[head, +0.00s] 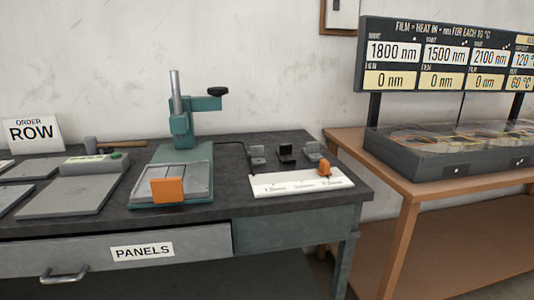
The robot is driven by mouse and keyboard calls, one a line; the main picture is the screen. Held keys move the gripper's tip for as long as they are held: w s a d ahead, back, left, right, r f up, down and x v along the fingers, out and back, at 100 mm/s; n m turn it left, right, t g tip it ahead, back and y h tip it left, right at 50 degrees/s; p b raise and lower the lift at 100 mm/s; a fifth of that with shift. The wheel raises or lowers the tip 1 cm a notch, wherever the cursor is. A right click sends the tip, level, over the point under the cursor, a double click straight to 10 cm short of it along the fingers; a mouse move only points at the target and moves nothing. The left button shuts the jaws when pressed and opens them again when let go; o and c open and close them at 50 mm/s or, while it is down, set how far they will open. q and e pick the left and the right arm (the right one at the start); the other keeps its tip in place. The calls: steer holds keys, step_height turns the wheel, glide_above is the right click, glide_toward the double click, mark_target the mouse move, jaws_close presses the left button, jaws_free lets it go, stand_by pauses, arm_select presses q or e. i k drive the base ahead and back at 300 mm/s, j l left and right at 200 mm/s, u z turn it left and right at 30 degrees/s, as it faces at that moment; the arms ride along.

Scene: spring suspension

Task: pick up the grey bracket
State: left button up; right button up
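Three small bracket-like pieces stand in a row near the back right of the dark workbench. The left one (257,157) looks grey, the middle one (286,154) looks black, and the right one (312,150) looks lighter grey. They are too small to tell which is the grey bracket of the task. They stand apart from one another, behind a white marked strip (298,184). Neither of my grippers shows in the head view.
A teal press stand (182,125) with an orange block (167,190) stands mid-bench. Grey panels (75,195) and a hammer (120,144) lie left. An orange piece (324,170) sits on the strip. A wooden table (400,180) with a display board (440,55) stands right.

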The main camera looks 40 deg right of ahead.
mark_target(312, 149)
steer(key=z, duration=1.55)
